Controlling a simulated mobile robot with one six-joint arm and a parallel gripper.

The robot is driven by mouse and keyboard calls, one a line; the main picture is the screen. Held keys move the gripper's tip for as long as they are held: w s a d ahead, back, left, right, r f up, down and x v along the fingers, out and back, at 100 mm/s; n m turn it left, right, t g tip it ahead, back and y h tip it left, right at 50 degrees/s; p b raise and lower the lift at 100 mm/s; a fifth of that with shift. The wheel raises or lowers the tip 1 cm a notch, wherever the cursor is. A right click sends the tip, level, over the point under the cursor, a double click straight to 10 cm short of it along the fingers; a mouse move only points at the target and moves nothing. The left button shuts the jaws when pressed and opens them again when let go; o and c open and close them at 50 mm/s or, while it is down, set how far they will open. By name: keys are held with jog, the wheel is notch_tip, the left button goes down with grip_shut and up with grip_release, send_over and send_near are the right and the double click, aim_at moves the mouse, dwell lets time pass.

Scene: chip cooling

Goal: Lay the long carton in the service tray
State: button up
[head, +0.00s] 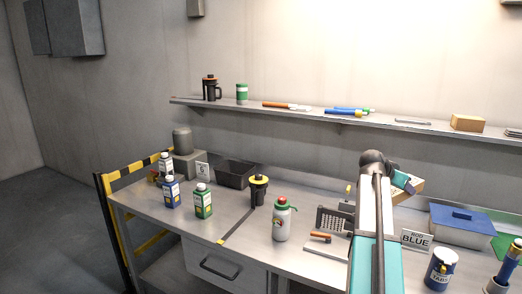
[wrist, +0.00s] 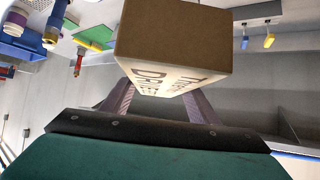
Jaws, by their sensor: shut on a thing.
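My gripper (wrist: 160,98) is shut on the long carton (wrist: 165,40), a brown box with a pale face and dark print. The carton fills the upper middle of the wrist view, between the two fingers. In the head view the carton (head: 417,188) shows as a small tan piece behind my arm, above the right part of the bench. My gripper (head: 404,182) is mostly hidden there by my arm. A dark open tray (head: 236,174) stands at the back left of the bench, well left of the carton; its label is not readable.
The bench (head: 150,205) holds several bottles, a black jar with a yellow top (head: 259,190) and a white flask (head: 282,222). A blue-lidded box (head: 462,224) and a BLUE sign (head: 416,239) stand at right. A wall shelf (head: 340,116) runs behind.

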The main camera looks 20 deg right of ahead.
jog(key=w+a+f+n+t+y, duration=0.1)
jog(key=w+a+n+t, duration=0.15)
jog(key=w+a, duration=0.6)
jog(key=w+a+f+n+t+y, duration=0.1)
jog(key=w+a+n+t+y, duration=0.3)
jog(key=a, duration=0.7)
jog(key=w+a+f+n+t+h, duration=0.1)
jog(key=w+a+n, duration=0.1)
jog(key=w+a, duration=0.7)
jog(key=w+a+n+t+y, duration=0.15)
jog(key=a+n+y, duration=0.25)
jog(key=a, duration=1.3)
jog(key=w+a+n+t+y, duration=0.1)
jog(key=w+a+n+y, duration=0.2)
jog(key=a, duration=1.5)
notch_tip(320, 180, down, 10)
jog(key=n+b, duration=0.1)
jog(key=b, duration=0.9)
jog(key=shift+s+a, duration=0.35)
jog(key=shift+s, duration=0.05)
jog(key=shift+r, duration=0.1)
notch_tip(320, 180, down, 8)
jog(key=s, duration=0.2)
jog(key=shift+s+d+f, duration=0.15)
jog(key=shift+f, duration=0.1)
